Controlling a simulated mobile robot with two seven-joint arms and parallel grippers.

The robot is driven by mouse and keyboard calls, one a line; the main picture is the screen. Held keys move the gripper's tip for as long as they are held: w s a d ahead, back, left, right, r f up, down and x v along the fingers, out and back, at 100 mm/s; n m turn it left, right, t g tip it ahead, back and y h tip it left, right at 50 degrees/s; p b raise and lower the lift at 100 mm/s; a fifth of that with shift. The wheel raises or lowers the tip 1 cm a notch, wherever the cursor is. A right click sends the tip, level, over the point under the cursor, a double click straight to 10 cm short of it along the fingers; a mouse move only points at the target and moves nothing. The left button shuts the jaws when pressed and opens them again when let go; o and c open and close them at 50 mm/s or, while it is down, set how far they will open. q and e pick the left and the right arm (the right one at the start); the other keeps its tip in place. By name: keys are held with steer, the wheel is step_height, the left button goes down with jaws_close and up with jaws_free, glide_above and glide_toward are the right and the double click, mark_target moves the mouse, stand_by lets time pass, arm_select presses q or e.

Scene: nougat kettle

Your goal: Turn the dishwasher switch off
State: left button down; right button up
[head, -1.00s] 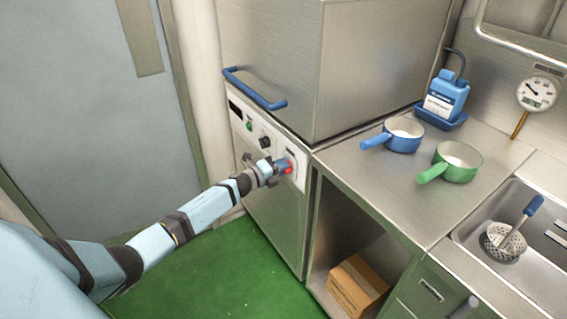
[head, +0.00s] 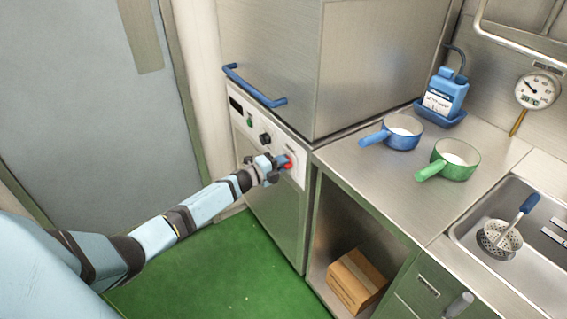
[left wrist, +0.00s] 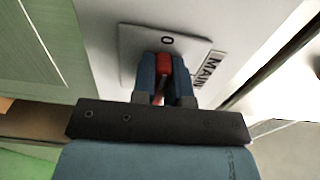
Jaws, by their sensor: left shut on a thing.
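The dishwasher (head: 276,215) stands at the centre of the head view, with a light control panel (head: 240,121) on its front. Its red switch (head: 288,162) is at the panel's right end. In the left wrist view the red switch (left wrist: 164,64) sits on a grey plate (left wrist: 130,42) marked "0", beside a "MAIN" label (left wrist: 213,68). My left gripper (head: 279,163) is at the switch, and its two blue fingers (left wrist: 163,75) are shut on the red part, one on each side. The fingers hide part of the switch. My right gripper is not in view.
A blue handle bar (head: 254,88) juts out above the panel. A black knob (head: 265,139) and a green button (head: 250,121) lie left of the switch. Blue and green pans (head: 455,160) stand on the counter at right. A cardboard box (head: 356,281) sits below.

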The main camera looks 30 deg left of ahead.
arm_select(q)
steer(key=c, duration=1.1)
jaws_free()
steer(key=shift+c, duration=0.2)
steer(key=v, duration=1.4)
steer(key=shift+p, duration=0.45)
steer(key=shift+w, duration=0.1)
steer(key=shift+f, duration=0.1)
